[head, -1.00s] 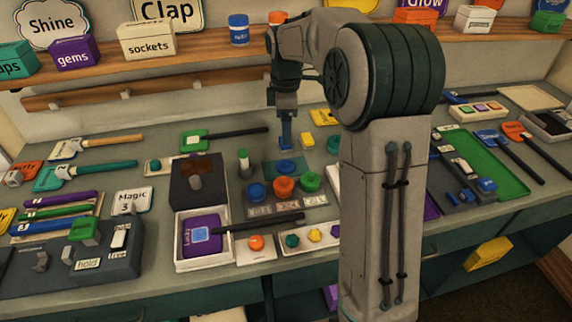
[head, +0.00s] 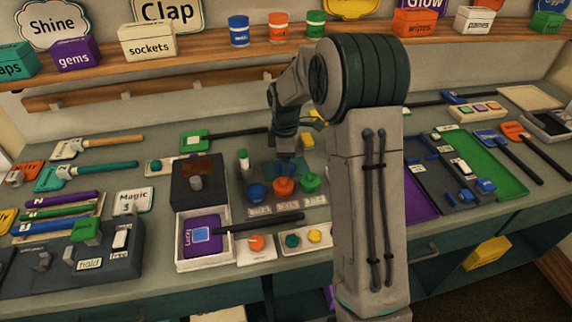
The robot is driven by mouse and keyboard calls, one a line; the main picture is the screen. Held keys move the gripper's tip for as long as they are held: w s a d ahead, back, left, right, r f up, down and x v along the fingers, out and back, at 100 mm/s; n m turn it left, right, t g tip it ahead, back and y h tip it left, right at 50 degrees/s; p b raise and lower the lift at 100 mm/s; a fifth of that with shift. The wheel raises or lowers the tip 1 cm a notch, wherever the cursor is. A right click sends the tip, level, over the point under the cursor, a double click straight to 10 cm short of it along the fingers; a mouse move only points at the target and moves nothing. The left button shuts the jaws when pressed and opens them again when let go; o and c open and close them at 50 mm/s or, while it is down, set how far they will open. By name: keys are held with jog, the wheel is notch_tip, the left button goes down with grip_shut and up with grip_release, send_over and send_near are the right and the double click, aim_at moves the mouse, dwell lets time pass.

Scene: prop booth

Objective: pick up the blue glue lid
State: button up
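My gripper (head: 286,160) points down at the back of the counter, low over a dark teal mat (head: 270,167). Its fingertips are small and dark, and I cannot tell whether they are open or shut. The small blue round piece on that mat is now mostly hidden by the gripper. Another blue round, lid-like piece (head: 256,192) sits in front and to the left, in a row with an orange piece (head: 284,187) and a green one (head: 308,182). The labels before this row are too small to read, so I cannot tell which blue piece is the glue lid.
A dark box (head: 198,180) and a white tray with a purple card (head: 202,236) stand left of the row. A black wand (head: 262,222) lies in front. A green-capped bottle (head: 243,162) stands close left of the gripper. Jars (head: 277,30) line the shelf above.

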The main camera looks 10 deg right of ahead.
jog(key=c, duration=1)
jog(key=shift+c, duration=0.3)
jog(key=shift+r, duration=0.15)
